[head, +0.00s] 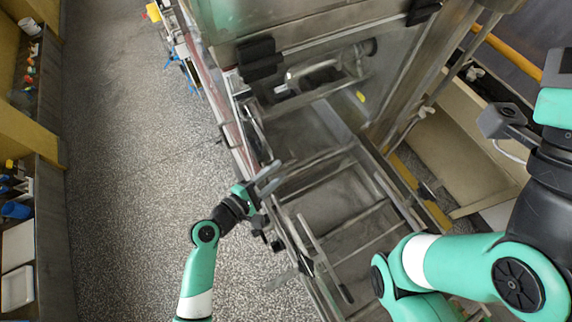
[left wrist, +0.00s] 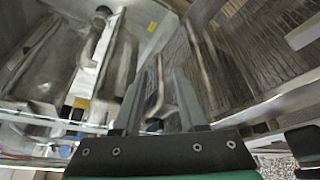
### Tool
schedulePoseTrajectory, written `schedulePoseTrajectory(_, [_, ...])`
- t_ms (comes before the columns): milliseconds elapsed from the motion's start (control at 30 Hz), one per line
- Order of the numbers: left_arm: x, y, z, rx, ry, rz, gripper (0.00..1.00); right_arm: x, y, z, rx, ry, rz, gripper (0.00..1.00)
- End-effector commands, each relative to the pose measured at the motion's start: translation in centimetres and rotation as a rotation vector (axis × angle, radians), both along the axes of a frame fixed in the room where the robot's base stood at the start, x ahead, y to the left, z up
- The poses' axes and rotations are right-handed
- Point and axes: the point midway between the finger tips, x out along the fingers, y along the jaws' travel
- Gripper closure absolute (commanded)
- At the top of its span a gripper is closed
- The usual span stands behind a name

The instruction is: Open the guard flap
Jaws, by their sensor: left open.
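The guard flap (head: 285,22) appears to be the clear panel across the top of the machine in the head view, with black hinge-like blocks (head: 260,60) along its lower edge. A curved metal handle-like bar (head: 318,70) shows just below that edge; I cannot tell whether it belongs to the flap. My left gripper (head: 270,178) is open and empty at the machine's left side, below and apart from the flap. In the left wrist view its two fingers (left wrist: 160,100) stand apart, with blurred metal parts behind them.
The machine's open metal frame (head: 345,150) with rails and crossbars lies right of my left gripper. Speckled floor (head: 130,150) is free to the left. Shelves with small items (head: 28,70) line the far left edge. A yellow rail (head: 505,50) runs at upper right.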

Motion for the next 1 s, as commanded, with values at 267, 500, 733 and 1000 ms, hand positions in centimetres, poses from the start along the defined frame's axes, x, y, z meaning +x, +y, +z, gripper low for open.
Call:
schedulePoseTrajectory(267, [3.0, -2.9, -1.0, 0.001, -0.001, 0.000, 0.59, 0.0, 0.0, -1.5, 0.000, 0.000, 0.000, 0.50])
schedulePoseTrajectory(500, [3.2, -3.1, -1.0, 0.001, -0.001, 0.001, 0.59, 0.0, 0.0, -1.5, 0.000, 0.000, 0.000, 0.50])
schedulePoseTrajectory(733, [3.2, -3.1, -1.0, 0.001, -0.001, 0.001, 0.90, 0.0, 0.0, -1.5, 0.000, 0.000, 0.000, 0.50])
schedulePoseTrajectory(1000, [3.2, -3.1, -1.1, 0.002, 0.000, 0.000, 1.00, 0.0, 0.0, -1.5, 0.000, 0.000, 0.000, 0.50])
